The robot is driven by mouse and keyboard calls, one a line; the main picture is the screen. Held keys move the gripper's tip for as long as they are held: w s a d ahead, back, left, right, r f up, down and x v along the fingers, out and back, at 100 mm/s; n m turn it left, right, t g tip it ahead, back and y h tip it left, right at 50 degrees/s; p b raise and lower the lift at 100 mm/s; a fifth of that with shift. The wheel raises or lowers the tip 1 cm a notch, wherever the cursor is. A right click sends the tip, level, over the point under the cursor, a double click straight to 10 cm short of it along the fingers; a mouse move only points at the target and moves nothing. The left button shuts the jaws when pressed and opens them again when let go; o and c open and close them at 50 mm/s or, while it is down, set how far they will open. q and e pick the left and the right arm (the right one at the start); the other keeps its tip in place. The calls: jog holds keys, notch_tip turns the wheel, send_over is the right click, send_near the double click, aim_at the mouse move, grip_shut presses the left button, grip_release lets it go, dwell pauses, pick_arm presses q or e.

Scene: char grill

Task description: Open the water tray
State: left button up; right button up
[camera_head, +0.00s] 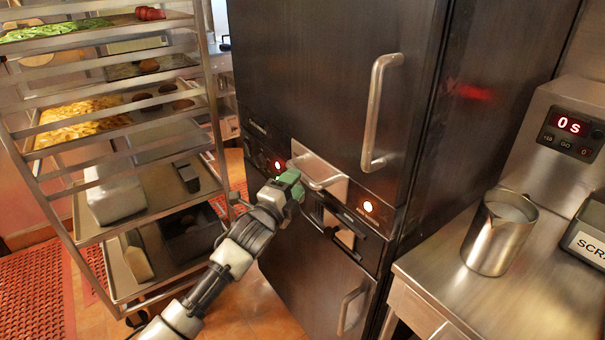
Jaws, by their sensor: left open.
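A dark metal cabinet (300,70) stands in the middle. Between its upper and lower doors is a silver drawer front (313,161) with a bar handle (325,184), likely the water tray; it looks closed. My left gripper (293,184), with green on its fingers, is open at the left end of this handle. It covers part of that end, and I cannot tell whether it touches. Below the handle is a dark slot with a pale piece (345,237) in it. My right gripper is not in view.
The upper door has a long handle (376,110) and the lower door a smaller one (348,312). A rack (100,122) of food trays stands at left. A steel counter (520,290) at right holds a metal pitcher (499,232) and a timer unit (569,126).

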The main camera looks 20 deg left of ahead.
pick_arm(q)
jog(key=shift+x, duration=1.85)
jog(key=shift+c, duration=0.2)
grip_shut()
